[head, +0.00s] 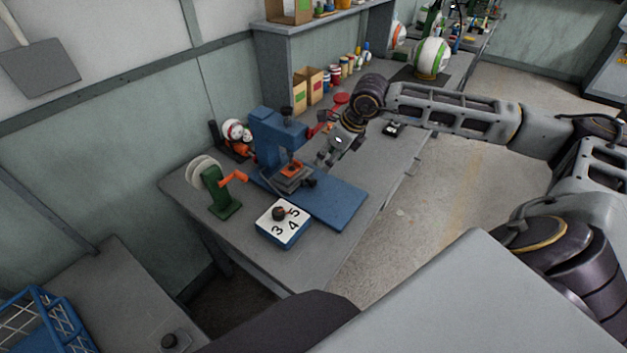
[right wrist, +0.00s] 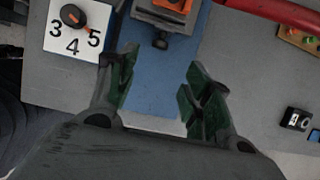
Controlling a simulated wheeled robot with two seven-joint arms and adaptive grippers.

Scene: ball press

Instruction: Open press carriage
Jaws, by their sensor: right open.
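The blue press (head: 268,135) stands on a blue base plate (head: 340,203) on the workbench. Its grey carriage (head: 283,183), with an orange piece (head: 291,168) on it, sits low under the press head. In the right wrist view the carriage (right wrist: 183,22) is at the top, with a dark knob (right wrist: 160,43) on its near side. My right gripper (head: 328,158) is open and empty, just right of the carriage. In the right wrist view its fingers (right wrist: 158,75) are spread above the blue plate, apart from the knob. My left gripper is not in view.
A numbered dial box (head: 270,230) stands in front of the press. A green stand with an orange crank (head: 222,190) is at left. The press's red lever (right wrist: 285,12) crosses the top right of the wrist view. A small black device (head: 391,130) lies behind my gripper.

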